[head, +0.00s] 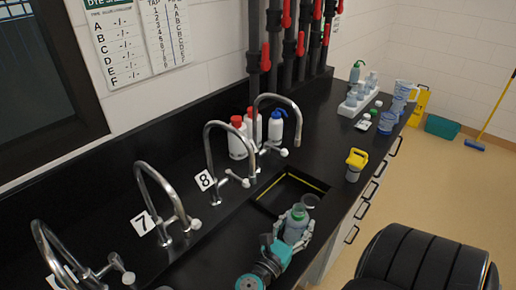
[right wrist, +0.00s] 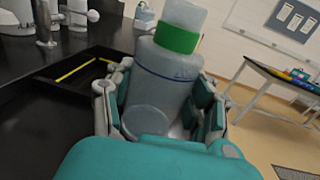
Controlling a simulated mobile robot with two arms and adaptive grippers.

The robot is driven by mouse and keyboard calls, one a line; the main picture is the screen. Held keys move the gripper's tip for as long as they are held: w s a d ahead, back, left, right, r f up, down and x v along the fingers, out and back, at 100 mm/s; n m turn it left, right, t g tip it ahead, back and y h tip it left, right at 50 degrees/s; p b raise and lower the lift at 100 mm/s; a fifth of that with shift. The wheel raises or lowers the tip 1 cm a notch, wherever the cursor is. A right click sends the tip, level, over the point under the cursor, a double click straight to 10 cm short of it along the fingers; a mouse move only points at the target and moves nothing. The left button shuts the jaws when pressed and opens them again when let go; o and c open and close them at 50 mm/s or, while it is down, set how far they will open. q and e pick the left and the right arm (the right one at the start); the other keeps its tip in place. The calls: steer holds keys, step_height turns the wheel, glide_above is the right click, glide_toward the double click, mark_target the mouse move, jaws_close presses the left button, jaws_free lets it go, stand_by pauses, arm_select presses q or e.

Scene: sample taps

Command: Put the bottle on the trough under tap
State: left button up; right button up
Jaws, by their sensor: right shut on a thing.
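My right gripper (head: 293,237) is shut around a translucent bottle (head: 296,226) with a green neck band. In the right wrist view the bottle (right wrist: 163,82) stands between the fingers, slightly tilted in the picture, with its lower part partly hidden by them. The dark trough (head: 268,192), with a yellow line inside, is sunk in the black counter just beyond the gripper. It shows at the left in the right wrist view (right wrist: 72,92). A curved metal tap (head: 279,97) and the tap beside label 8 (head: 208,128) stand behind the trough. My left gripper is not seen.
A yellow-capped container (head: 354,165) stands on the counter right of the trough. White bottles with red and blue caps (head: 238,138) stand behind the taps. A white rack (head: 358,104) and jugs are farther back. More taps (head: 160,195) line the left.

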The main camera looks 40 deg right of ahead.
steer(key=w, duration=0.3)
steer(key=w+a+f+p, duration=0.1)
steer(key=w, duration=0.3)
steer(key=w+a, duration=0.1)
steer(key=w, duration=0.3)
steer(key=shift+w+a+f, duration=0.1)
steer(key=shift+w+f, duration=0.05)
steer(key=shift+w, duration=0.1)
step_height(320, 180, down, 3)
steer(key=shift+r+p, duration=0.1)
steer(key=shift+p, duration=0.35)
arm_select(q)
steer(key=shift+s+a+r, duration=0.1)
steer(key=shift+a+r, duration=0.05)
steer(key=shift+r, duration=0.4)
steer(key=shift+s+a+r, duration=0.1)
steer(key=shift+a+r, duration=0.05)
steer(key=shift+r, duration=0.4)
arm_select(e)
steer(key=shift+f, duration=0.25)
steer(key=o, duration=1.1)
steer(key=shift+f, duration=0.1)
